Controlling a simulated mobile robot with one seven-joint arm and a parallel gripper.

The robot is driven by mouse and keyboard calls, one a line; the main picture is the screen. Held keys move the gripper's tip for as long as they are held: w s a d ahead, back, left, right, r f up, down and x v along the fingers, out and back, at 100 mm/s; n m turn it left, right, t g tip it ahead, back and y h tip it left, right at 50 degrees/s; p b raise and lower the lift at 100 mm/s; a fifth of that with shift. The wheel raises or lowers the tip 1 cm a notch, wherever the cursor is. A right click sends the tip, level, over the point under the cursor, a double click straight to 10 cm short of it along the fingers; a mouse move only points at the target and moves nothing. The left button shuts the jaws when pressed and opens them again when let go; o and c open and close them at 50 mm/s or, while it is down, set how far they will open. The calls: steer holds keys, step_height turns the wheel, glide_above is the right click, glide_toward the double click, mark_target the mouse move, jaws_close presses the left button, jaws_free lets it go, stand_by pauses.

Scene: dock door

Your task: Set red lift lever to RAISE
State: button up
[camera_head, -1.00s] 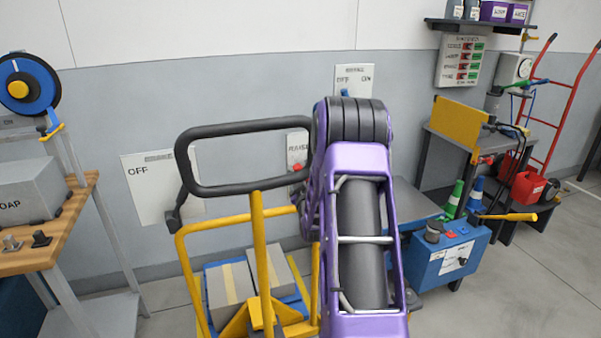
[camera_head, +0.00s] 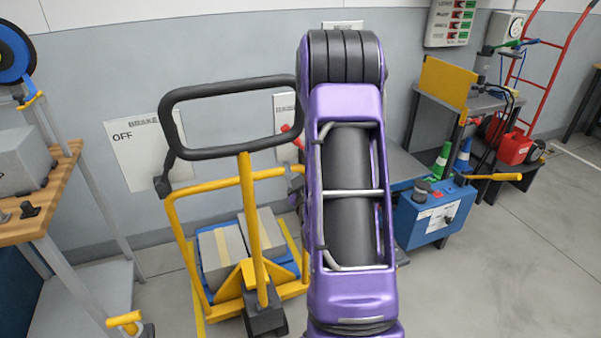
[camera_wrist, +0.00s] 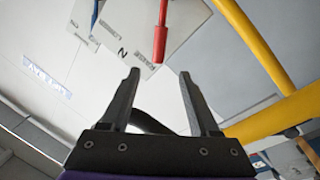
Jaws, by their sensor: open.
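The red lift lever (camera_head: 291,130) is on a white wall plate (camera_head: 282,105) behind the yellow pallet truck, left of my arm. My arm hides part of that plate. In the wrist view the red lever (camera_wrist: 160,42) points down the picture toward the gap between my fingers, on a tilted white plate (camera_wrist: 135,40). My gripper (camera_wrist: 159,75) is open and empty, its fingertips on either side of the line of the lever and apart from it in the picture. In the head view my arm hides most of the gripper. The lever's setting cannot be read.
The yellow pallet truck (camera_head: 250,225) with a black handle loop (camera_head: 228,88) stands close by, carrying boxes. Its yellow frame seems to be the yellow bar (camera_wrist: 265,55) in the wrist view. A blue lever (camera_wrist: 95,14) is near the red one. A blue box (camera_head: 432,215) stands right.

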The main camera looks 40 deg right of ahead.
steer(key=shift+v, duration=1.75)
